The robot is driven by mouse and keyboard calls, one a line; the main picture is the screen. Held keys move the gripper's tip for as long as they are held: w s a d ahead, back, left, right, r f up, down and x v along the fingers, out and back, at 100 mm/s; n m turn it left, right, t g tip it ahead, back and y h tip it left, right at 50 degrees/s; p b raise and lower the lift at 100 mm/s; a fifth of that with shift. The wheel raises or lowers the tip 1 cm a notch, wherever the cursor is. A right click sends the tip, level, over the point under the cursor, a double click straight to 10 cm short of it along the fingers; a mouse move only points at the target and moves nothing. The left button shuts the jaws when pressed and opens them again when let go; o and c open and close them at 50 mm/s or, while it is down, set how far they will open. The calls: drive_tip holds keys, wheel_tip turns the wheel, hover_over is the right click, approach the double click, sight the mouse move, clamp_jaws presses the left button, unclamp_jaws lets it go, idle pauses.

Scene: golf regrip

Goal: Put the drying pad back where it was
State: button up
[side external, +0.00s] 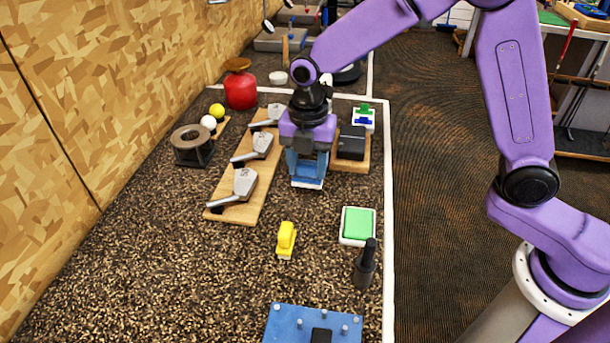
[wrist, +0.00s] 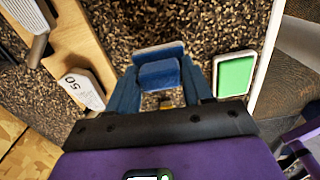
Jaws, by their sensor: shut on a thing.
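My gripper (side external: 308,165) has blue fingers and hangs over the brown speckled mat, between the long wooden board and a smaller board. It is shut on a blue pad with a pale edge, which I take to be the drying pad (side external: 307,183). In the wrist view the pad (wrist: 159,73) sits between the two fingers (wrist: 160,85) and shows as two blue layers. I cannot tell whether its underside touches the mat.
Golf club heads lie on the long wooden board (side external: 223,214). A black block (side external: 351,142) stands on the smaller board. A green pad in a white tray (side external: 357,225), a yellow item (side external: 286,240), a dark bottle (side external: 366,264) and a blue pegged plate (side external: 290,325) stand nearer the camera.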

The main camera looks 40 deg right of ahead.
sight(305, 177)
drive_tip(key=shift+w+a+f, duration=0.1)
drive_tip(key=shift+w+f, duration=0.1)
drive_tip(key=shift+f, duration=0.1)
drive_tip(key=shift+w+f, duration=0.1)
drive_tip(key=shift+f, duration=1.45)
drive_tip(key=shift+f, duration=0.15)
drive_tip(key=o, duration=1)
drive_tip(key=shift+o, duration=0.2)
wheel_tip(305, 177, up, 12)
drive_tip(key=shift+r, duration=0.2)
drive_tip(key=s+d+f+m, duration=0.1)
drive_tip(key=s+d+m, duration=0.6)
drive_tip(key=s, duration=0.7)
drive_tip(key=s+d+f+m, duration=0.2)
drive_tip(key=s+d+m, duration=0.4)
drive_tip(key=s, duration=0.8)
drive_tip(key=d, duration=0.3)
drive_tip(key=shift+d+f+m, duration=0.15)
drive_tip(key=shift+m, duration=0.25)
